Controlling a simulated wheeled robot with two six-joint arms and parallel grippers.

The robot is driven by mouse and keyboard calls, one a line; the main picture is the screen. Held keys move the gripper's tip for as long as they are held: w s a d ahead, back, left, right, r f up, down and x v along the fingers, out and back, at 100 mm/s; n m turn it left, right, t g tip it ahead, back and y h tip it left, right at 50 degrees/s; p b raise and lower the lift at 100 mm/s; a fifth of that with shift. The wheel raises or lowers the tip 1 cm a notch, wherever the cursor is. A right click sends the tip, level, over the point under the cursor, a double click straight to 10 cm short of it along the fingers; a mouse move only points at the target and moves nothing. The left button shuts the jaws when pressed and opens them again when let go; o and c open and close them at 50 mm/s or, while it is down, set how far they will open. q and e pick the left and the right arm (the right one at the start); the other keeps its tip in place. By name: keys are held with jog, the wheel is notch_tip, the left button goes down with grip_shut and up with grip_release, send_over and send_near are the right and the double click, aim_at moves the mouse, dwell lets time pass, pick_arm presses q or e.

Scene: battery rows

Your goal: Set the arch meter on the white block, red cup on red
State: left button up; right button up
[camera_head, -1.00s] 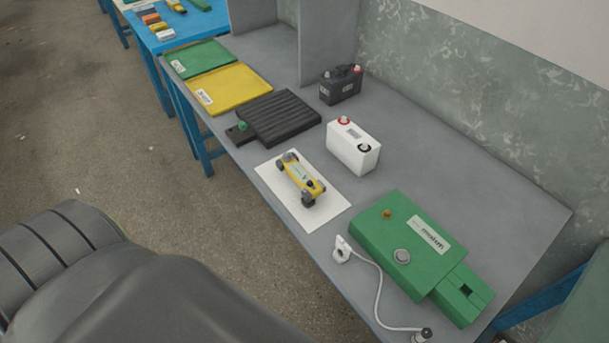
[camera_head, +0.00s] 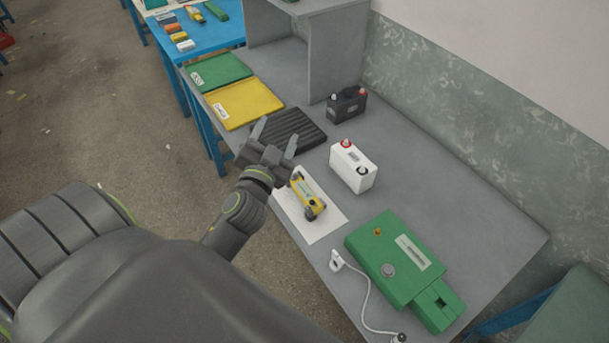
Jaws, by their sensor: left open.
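The arch meter (camera_head: 310,205), a yellow body with dark grey cup-like ends, lies on a white sheet (camera_head: 319,229) near the table's front edge. The white block (camera_head: 352,169) stands behind it to the right, with a red terminal (camera_head: 346,143) at its left end and a black terminal (camera_head: 362,171) at its right end. My left gripper (camera_head: 277,136) is open and empty, above the front edge of the black ribbed mat. I cannot tell which cup is red. My right gripper is not in view.
A dark battery (camera_head: 346,105) stands behind the white block. A green box (camera_head: 405,262) with a white cable (camera_head: 369,290) is at the right. The black ribbed mat (camera_head: 302,128), a yellow tray (camera_head: 243,103) and a green tray (camera_head: 218,71) lie to the left. Grey table is clear right of the white block.

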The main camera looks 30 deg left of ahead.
pick_arm(q)
jog(key=w+d+r+m+t+h, duration=0.2)
jog(key=w+d+r+m+h, duration=0.15)
jog(key=d+m+h, duration=0.2)
jog(key=w+d+r+m+t+h, duration=0.2)
jog(key=d+r+m+h, duration=0.25)
jog(key=m+h, duration=0.25)
jog(key=w+d+f+m+g+h, duration=0.2)
jog(key=d+f+m+g+h, duration=0.1)
jog(key=d+m+g+h, duration=0.25)
jog(key=m+g+y, duration=0.2)
jog(key=g+y, duration=1)
jog(key=g, duration=0.4)
send_over(304, 190)
notch_tip(304, 190, down, 17)
jog(key=f+b, duration=1.2)
jog(key=b, duration=0.1)
jog(key=shift+s+f, duration=0.1)
jog(key=shift+s, duration=0.2)
jog(key=shift+w+f, duration=0.15)
jog(key=shift+f, duration=0.9)
jog(key=shift+w+f, duration=0.1)
jog(key=shift+f, duration=0.9)
